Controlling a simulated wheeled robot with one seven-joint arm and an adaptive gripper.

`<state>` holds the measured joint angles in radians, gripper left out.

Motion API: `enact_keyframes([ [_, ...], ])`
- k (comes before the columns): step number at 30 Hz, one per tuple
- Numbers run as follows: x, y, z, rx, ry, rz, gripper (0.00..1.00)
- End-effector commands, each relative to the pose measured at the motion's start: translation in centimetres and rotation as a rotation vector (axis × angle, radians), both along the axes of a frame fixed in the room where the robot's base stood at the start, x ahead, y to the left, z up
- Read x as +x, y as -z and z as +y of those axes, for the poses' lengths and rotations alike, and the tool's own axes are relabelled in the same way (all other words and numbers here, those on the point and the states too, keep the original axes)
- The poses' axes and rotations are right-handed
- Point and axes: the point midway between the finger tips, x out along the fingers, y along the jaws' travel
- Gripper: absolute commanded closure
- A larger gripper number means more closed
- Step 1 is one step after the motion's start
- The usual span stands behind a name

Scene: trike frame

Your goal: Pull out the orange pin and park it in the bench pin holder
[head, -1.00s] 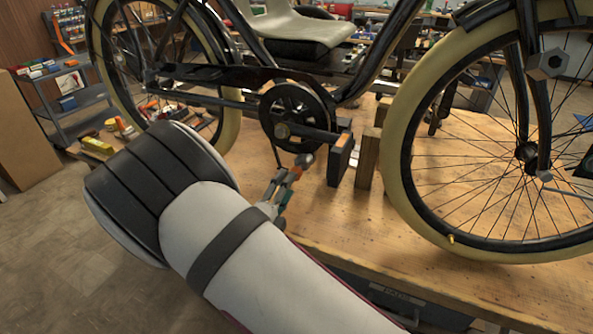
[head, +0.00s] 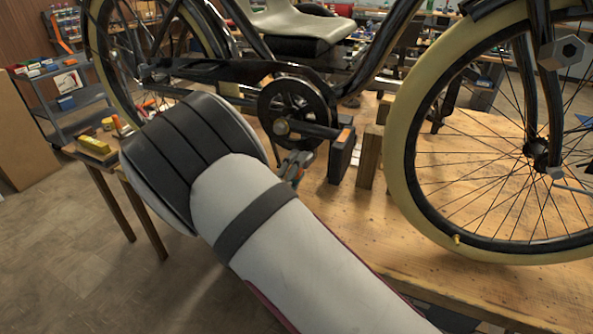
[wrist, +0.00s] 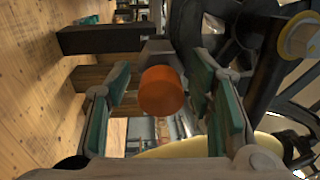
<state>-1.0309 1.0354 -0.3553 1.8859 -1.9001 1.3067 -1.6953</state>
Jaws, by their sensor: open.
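The orange pin's round end (wrist: 162,90) shows in the middle of the wrist view, pointing toward the camera. A grey metal part (wrist: 157,52) is just behind it. My gripper (wrist: 165,100) is open, with one teal-padded finger on each side of the orange end. Gaps show between the pads and the pin in this view; how deep the fingers reach along it I cannot tell. In the head view my gripper (head: 295,165) is below the crank and partly hidden by my arm. I cannot make out the pin or the bench pin holder in the head view.
The chainring and crank (head: 285,115) are close to my gripper. A dark pedal block (head: 342,155) and a wooden block (head: 369,157) stand to its right. The front wheel (head: 402,150) is farther right. Bare bench top (head: 350,225) lies in front.

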Motion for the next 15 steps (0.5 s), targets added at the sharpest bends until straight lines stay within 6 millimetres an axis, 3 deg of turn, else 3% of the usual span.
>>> enact_keyframes([
  [6, 1.6, -0.2, -0.5, -0.001, -0.001, 0.0, 0.52],
  [15, 1.9, -0.3, -0.7, -0.001, -0.001, 0.0, 0.52],
])
